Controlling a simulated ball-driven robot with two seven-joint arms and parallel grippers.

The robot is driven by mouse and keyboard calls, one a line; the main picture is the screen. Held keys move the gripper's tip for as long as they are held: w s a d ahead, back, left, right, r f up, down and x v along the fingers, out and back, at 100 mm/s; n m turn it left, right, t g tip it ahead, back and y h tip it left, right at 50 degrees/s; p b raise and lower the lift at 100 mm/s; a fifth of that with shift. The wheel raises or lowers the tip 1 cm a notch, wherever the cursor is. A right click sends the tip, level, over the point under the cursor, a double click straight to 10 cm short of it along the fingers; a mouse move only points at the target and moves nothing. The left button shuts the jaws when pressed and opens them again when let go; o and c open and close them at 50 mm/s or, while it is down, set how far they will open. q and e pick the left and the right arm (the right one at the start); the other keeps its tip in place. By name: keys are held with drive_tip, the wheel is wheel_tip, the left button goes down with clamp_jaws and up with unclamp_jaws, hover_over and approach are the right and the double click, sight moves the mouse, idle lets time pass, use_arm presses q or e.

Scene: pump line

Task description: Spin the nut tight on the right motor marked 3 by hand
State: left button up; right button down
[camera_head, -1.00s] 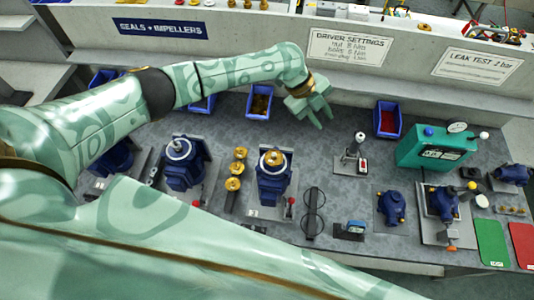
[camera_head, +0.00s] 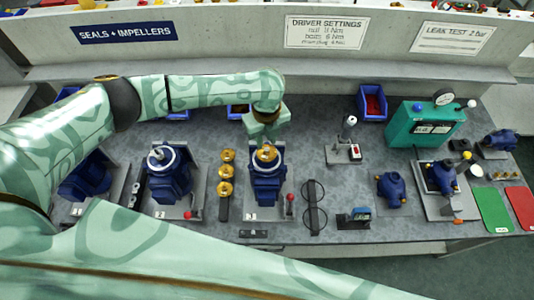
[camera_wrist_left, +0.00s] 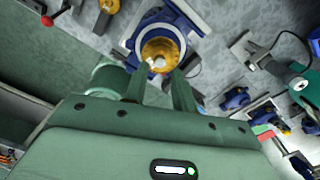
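The right motor (camera_head: 268,186), blue on a light base plate marked 3, stands near the middle of the bench. A brass impeller (camera_head: 267,154) sits on its top; the wrist view also shows it (camera_wrist_left: 160,48). A small pale nut (camera_wrist_left: 157,63) is at the impeller's middle. My left gripper (camera_head: 268,134) is at the back of the motor top, close to the impeller. In the left wrist view its two fingers (camera_wrist_left: 160,74) are apart with nothing held, and point at the impeller and nut. I cannot tell if they touch. My right gripper is not in view.
A second motor (camera_head: 168,178) marked 2 stands to the left. A row of brass impellers (camera_head: 226,172) lies between the motors. A red-knobbed lever (camera_head: 290,198) is beside the right motor.

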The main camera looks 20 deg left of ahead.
use_arm(q)
wheel_tip(320, 180, down, 3)
drive_tip(key=shift+r+b, duration=0.15)
drive_tip(key=shift+b, duration=0.25)
drive_tip(key=shift+r+p, duration=0.1)
drive_tip(key=shift+p, duration=0.4)
clamp_jaws()
